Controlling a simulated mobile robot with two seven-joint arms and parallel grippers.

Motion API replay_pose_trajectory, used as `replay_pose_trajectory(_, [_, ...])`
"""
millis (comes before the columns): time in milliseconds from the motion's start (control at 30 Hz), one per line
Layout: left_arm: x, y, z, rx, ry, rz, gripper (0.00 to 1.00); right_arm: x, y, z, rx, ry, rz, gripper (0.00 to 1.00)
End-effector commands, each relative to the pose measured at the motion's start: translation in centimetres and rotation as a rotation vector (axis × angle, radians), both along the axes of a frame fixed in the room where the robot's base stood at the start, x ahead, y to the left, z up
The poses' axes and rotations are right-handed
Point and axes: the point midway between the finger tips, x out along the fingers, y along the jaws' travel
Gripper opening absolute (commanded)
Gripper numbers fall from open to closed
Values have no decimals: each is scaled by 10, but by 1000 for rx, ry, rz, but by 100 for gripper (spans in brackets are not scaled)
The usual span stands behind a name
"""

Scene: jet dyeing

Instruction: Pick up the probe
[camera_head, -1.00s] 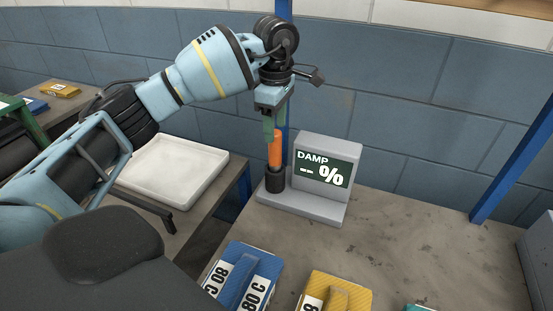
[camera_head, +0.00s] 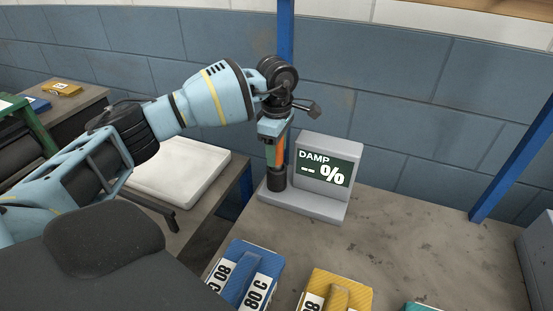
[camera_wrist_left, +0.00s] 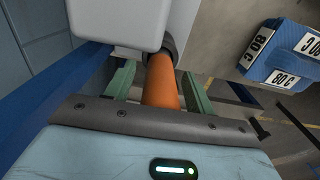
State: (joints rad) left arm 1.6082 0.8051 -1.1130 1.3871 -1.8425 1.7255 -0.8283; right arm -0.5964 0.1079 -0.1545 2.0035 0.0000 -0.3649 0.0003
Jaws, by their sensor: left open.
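The probe (camera_head: 279,153) has an orange handle and stands upright in a dark round holder (camera_head: 276,180) on the damp meter (camera_head: 322,170). The meter's screen reads "DAMP -- %". My left gripper (camera_head: 276,156) has come down over the probe, with its green fingers around the handle. In the left wrist view the orange probe (camera_wrist_left: 160,84) lies between the two open fingers (camera_wrist_left: 160,88), with a gap at each side. The probe's lower end is hidden in the holder. My right gripper is not seen.
A blue package (camera_head: 246,275) and a yellow one (camera_head: 336,292) lie at the front of the table. A white tray (camera_head: 178,170) stands to the left. A blue post (camera_head: 285,30) rises behind the meter. The table right of the meter is clear.

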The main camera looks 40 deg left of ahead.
Motion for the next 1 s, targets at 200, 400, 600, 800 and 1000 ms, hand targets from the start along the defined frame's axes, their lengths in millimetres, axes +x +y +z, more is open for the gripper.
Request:
replay_pose_trajectory(200, [0, 0, 0, 0, 1, 0, 44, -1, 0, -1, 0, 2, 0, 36])
replay_pose_trajectory(400, [0, 0, 0, 0, 1, 0, 17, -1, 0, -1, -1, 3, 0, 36])
replay_pose_trajectory(600, [0, 0, 1, -1, 0, 0, 6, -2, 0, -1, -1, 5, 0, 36])
replay_pose_trajectory(800, [0, 0, 7, -1, -1, 0, 6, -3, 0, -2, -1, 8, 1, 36])
replay_pose_trajectory(1000, [1, 0, 38, -1, -4, 0, 6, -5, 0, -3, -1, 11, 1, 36])
